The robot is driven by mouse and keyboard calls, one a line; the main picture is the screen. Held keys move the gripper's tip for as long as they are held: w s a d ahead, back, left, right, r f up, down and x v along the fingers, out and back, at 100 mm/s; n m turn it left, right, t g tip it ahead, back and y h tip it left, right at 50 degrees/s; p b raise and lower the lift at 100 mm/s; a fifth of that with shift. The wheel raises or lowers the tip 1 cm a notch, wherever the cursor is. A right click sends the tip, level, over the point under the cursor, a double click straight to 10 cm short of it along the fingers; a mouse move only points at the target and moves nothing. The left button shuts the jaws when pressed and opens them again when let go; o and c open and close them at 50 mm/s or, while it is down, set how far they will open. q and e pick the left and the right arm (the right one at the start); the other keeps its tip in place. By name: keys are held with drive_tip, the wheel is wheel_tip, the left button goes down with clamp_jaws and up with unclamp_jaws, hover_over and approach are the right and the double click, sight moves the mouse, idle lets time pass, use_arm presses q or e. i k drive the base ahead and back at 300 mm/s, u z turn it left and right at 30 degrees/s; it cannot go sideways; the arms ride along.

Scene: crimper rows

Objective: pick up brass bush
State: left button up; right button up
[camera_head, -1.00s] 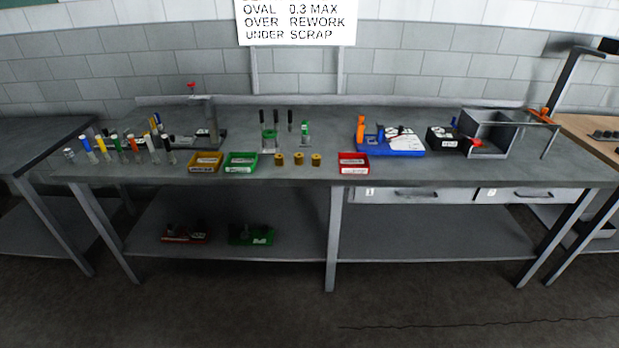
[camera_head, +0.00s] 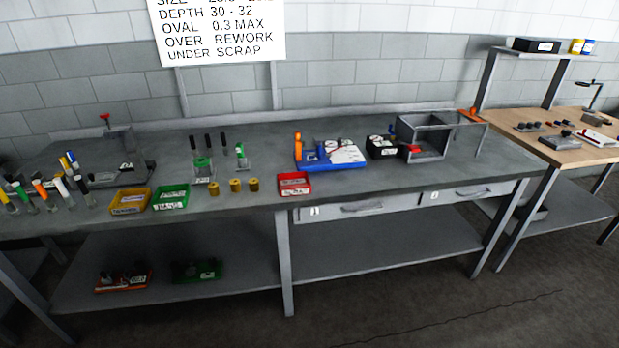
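Three brass bushes stand upright in a short row near the front edge of the grey bench: a left one (camera_head: 213,188), a middle one (camera_head: 236,185) and a right one (camera_head: 253,184). They sit between the green tray (camera_head: 171,197) and the red tray (camera_head: 294,184). Neither of my grippers shows in the head view, and nothing touches the bushes.
The grey bench (camera_head: 400,185) also holds a yellow tray (camera_head: 130,201), a green gauge stand (camera_head: 203,170), a blue fixture (camera_head: 331,156) and a grey open box (camera_head: 424,137). Several coloured-handled tools stand at the left. A wooden table (camera_head: 560,130) is at the right.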

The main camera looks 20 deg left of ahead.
sight(253, 183)
drive_tip(key=z, duration=0.3)
drive_tip(key=i, duration=1.2)
drive_tip(key=u, duration=0.65)
